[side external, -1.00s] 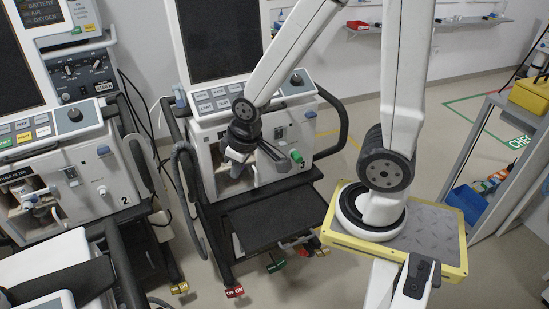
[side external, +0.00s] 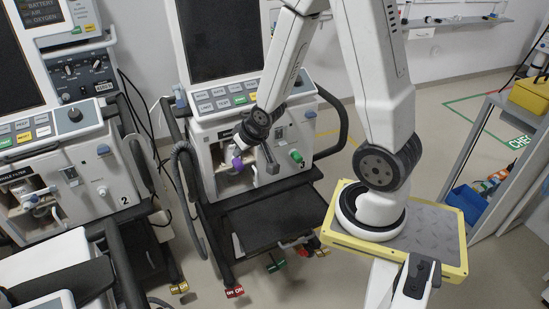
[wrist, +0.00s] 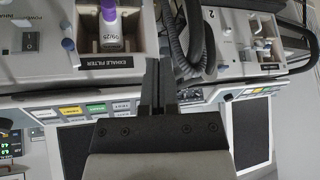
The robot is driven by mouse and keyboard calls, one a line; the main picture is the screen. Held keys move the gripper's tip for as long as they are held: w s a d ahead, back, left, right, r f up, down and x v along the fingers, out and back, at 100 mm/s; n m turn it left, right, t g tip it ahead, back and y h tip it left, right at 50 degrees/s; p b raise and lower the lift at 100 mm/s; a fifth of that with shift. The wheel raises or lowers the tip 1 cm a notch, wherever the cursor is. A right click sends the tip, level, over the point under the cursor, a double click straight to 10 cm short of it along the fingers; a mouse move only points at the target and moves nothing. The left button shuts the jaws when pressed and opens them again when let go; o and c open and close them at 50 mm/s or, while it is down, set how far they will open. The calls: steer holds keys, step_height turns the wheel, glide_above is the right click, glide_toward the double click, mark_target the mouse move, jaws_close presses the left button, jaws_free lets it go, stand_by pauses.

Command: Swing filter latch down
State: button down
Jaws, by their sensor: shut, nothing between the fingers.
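In the side external view, my gripper (side external: 272,160) points down in front of the lower front panel of ventilator 3 (side external: 212,130). In the wrist view, my fingers (wrist: 160,70) are together and empty, just beside the filter bay (wrist: 97,63) labelled EXHALE FILTER. The filter (wrist: 108,28) has a purple band and a white body marked 09/25, and sits in the bay. Its purple part (side external: 237,163) shows left of my gripper. A small lever with a blue-grey end (wrist: 68,45) is on the panel beside the bay. I cannot tell for certain which part is the latch.
A grey corrugated hose (side external: 180,170) hangs at the left of ventilator 3. A green knob (side external: 296,156) and a dark side handle (side external: 338,115) are to the right. Ventilator 2 (side external: 90,185) stands at left. A black shelf (side external: 265,217) is below.

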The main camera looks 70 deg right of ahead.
steer(key=d+f+m+t+h, duration=0.2)
steer(key=d+f+m+t, duration=0.25)
steer(key=d, duration=0.65)
steer(key=s+d+m+t+h, duration=0.3)
steer(key=s+d+m, duration=0.3)
steer(key=s+d, duration=0.2)
steer(key=shift+f+m+h, duration=0.35)
steer(key=shift+f+h, duration=0.05)
steer(key=shift+h, duration=0.4)
steer(key=w+d+f, duration=0.3)
steer(key=w+f, duration=0.1)
steer(key=w, duration=0.6)
steer(key=shift+f, duration=0.35)
